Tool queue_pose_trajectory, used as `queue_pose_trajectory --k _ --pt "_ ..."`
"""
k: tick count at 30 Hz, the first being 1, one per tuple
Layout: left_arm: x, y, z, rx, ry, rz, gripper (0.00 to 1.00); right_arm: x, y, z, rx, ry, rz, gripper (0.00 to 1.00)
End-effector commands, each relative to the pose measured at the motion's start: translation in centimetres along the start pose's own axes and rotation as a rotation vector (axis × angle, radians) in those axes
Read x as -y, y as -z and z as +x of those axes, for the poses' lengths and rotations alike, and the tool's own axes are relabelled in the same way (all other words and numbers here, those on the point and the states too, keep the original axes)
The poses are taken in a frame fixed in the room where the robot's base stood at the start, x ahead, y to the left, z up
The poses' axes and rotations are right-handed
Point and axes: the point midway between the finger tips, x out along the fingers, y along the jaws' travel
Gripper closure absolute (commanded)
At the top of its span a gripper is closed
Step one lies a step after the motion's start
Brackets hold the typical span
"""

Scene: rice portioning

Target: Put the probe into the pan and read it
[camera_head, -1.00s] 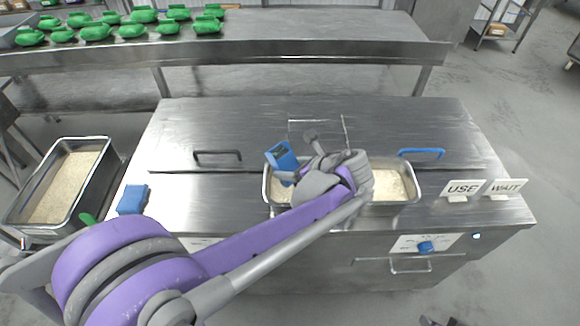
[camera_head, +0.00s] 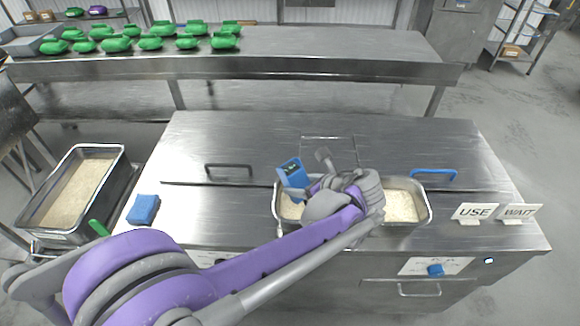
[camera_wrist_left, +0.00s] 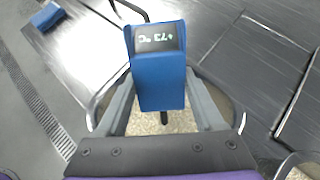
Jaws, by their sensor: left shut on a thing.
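The probe (camera_head: 293,174) is a blue thermometer body with a dark display, standing over the left part of the rice pan. It also shows in the left wrist view (camera_wrist_left: 161,92), between the fingers of my left gripper (camera_wrist_left: 160,105), which is shut on it. The display appears to read 73 °C. A thin dark stem points down from the body toward the rice; its tip is hidden. The metal pan (camera_head: 429,213) is set in the counter and holds pale rice (camera_head: 403,205). My left forearm covers its middle. My right gripper is out of view.
A blue sponge-like block (camera_head: 143,209) lies on the counter's left end. USE (camera_head: 474,212) and WAIT (camera_head: 520,212) signs stand at the right. Another rice pan (camera_head: 119,160) is at the left. Green packets (camera_head: 160,43) line the back shelf. Counter lids have black and blue handles.

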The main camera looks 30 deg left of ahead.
Motion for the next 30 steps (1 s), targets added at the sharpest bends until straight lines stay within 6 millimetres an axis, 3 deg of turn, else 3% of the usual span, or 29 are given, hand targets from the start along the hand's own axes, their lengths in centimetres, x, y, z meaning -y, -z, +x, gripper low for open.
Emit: queue_pose_trajectory --k 5,30 --pt "0.0 -0.6 -0.5 0.001 0.001 -0.001 0.86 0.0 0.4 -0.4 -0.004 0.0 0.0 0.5" --pt "0.1 -7.3 -5.8 0.001 0.002 -0.002 0.86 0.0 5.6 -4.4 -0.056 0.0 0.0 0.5"
